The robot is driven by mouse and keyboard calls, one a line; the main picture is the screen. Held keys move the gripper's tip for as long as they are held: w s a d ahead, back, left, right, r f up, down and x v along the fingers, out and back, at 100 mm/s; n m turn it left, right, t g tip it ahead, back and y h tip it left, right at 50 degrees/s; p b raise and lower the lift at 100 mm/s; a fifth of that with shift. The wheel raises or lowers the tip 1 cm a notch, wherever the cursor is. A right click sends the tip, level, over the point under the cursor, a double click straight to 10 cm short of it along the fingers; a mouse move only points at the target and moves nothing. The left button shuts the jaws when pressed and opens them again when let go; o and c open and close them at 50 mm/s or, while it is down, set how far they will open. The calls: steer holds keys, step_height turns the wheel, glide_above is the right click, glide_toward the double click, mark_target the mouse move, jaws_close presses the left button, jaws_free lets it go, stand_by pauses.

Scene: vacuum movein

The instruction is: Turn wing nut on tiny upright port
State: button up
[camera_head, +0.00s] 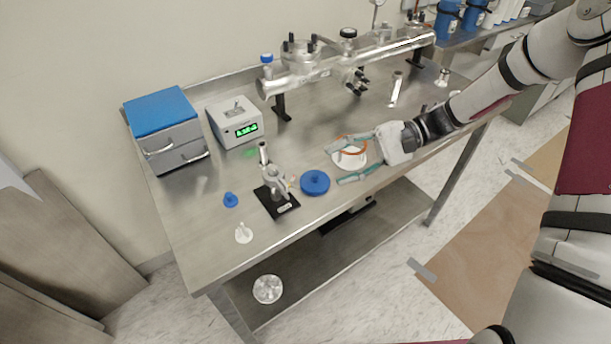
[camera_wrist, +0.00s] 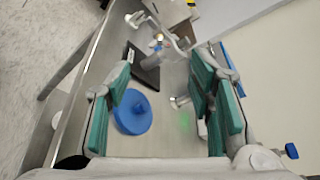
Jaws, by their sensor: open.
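A small metal upright port (camera_head: 275,180) stands on a black base plate (camera_head: 283,207) near the front of the steel table. A small fitting sits at its side; the wing nut is too small to make out clearly. In the wrist view, the port (camera_wrist: 159,42) and its black plate (camera_wrist: 146,74) show ahead of the fingers, near the top of the picture. My gripper (camera_head: 335,164) is open and empty, with teal finger pads spread wide. It is to the right of the port and apart from it, past the blue disc (camera_head: 315,183).
A white round part with an orange ring (camera_head: 349,138) is by my fingers. A large metal tube assembly (camera_head: 340,70) runs along the back. A grey display box (camera_head: 236,124) and blue-topped drawers (camera_head: 166,132) stand left. Small blue (camera_head: 231,200) and white (camera_head: 243,234) parts lie front left.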

mark_target(294, 183)
steer(key=x, duration=0.8)
steer(key=shift+s+a+f, duration=0.1)
steer(key=shift+a, duration=0.1)
jaws_close()
